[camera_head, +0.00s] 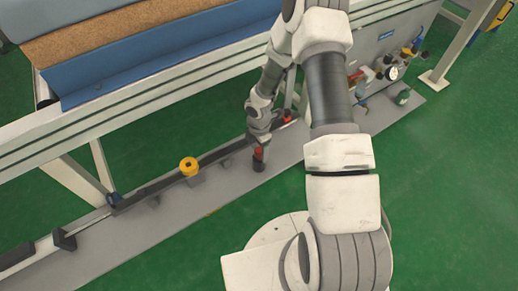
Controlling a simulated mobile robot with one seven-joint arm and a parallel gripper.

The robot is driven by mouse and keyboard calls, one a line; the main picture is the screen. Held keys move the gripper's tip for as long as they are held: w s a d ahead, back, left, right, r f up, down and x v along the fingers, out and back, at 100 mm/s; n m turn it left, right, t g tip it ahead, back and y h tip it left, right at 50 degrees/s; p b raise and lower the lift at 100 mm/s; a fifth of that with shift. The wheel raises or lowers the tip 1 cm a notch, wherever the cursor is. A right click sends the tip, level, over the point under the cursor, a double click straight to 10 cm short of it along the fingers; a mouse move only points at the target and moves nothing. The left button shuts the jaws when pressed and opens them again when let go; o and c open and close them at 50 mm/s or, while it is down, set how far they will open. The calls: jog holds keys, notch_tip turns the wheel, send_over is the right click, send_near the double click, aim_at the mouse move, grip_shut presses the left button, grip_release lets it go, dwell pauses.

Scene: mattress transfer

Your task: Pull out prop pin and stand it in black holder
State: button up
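A small pin with a red top (258,151) stands upright at a short black cylindrical holder (258,165) on the grey base plate. I take it to be the prop pin; its lower part is hidden in or behind the holder. My gripper (259,142) points down right above the red top, touching it or very close. The fingers are too small and too covered by my wrist to tell whether they are open or shut on it.
A yellow round knob (189,166) sits on a dark bar (160,184) along the grey plate (200,205). Another red part (287,117) is behind my wrist. A panel with gauges and valves (390,70) stands at right. A white frame with a blue pad (160,50) rises behind.

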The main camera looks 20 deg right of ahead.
notch_tip(320, 180, up, 18)
jog(key=p, duration=0.7)
jog(key=shift+f, duration=0.25)
jog(key=s+d+r+m+t+h, duration=0.15)
jog(key=r+m, duration=0.35)
jog(key=r, duration=0.6)
jog(key=s+d+r+m+t+h, duration=0.1)
jog(key=s+d+r+m, duration=0.3)
jog(key=r, duration=0.7)
jog(key=s+a+r+m+t+y, duration=0.1)
jog(key=s+a+r+m+t, duration=0.15)
jog(key=s+r+m, duration=0.4)
jog(key=s+a+r+m+t+y, duration=0.1)
jog(key=s+a+r+m+y, duration=0.15)
jog(key=s+r+m, duration=0.45)
notch_tip(320, 180, up, 17)
jog(key=s+h+p, duration=0.1)
jog(key=p, duration=1.7)
jog(key=shift+s+a+r+n, duration=0.2)
jog(key=shift+s+a+n, duration=0.05)
jog(key=shift+n, duration=0.2)
